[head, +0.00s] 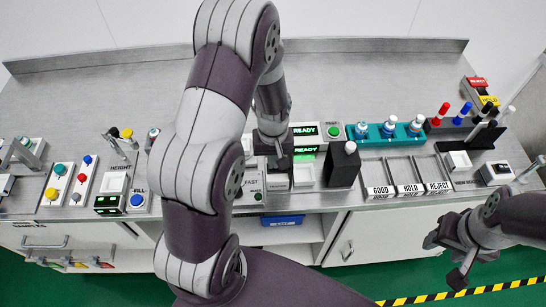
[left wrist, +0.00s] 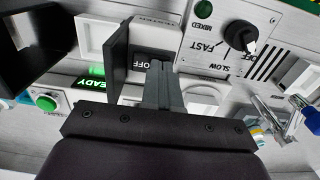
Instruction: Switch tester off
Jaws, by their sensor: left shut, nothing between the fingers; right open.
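The tester area shows lit green READY displays (head: 305,130) and a green button (head: 333,131) in the head view. In the left wrist view the READY display (left wrist: 95,85) and green button (left wrist: 45,103) are at left. A dark panel marked OFF (left wrist: 152,62) lies just beyond the fingertips. My left gripper (head: 278,162) points down beside the displays; its fingers (left wrist: 160,66) are together and empty, close to the OFF panel. Whether they touch it I cannot tell. My right gripper (head: 450,252) is open and empty at the bench's front right.
A black block with a white knob (head: 345,165) stands right of the displays. A FAST/SLOW/OFF dial (left wrist: 243,35) is close to the left fingers. A teal rack (head: 385,132) with bottles and GOOD, HOLD, REJECT trays (head: 408,178) are to the right. My left arm hides part of the bench.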

